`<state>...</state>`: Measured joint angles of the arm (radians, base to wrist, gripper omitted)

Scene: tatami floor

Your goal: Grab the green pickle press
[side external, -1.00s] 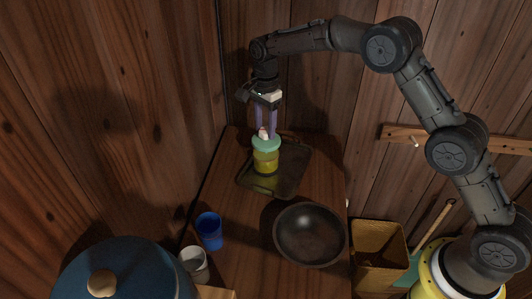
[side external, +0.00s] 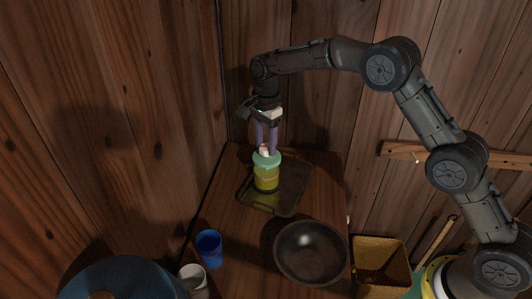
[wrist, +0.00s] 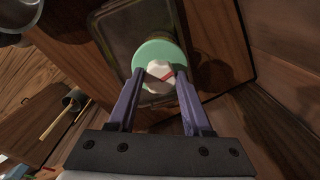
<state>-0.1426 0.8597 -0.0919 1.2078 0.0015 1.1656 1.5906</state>
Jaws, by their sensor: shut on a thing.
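The green pickle press (side external: 266,172) has a mint-green lid and a yellow-green see-through body. It stands upright over the dark tray (side external: 291,194) in the side view; I cannot tell whether it touches the tray. In the wrist view its round green lid (wrist: 155,52) shows from above, with a pale knob (wrist: 160,72) at the centre. My gripper (side external: 266,147) comes straight down from above and is shut on the knob, one purple finger on each side. It also shows in the wrist view (wrist: 158,80).
A dark round bowl (side external: 311,252) stands in front of the tray on the wooden table. A blue cup (side external: 209,248) and a pale cup (side external: 193,281) stand at the front left. A wooden wall rises close behind the tray.

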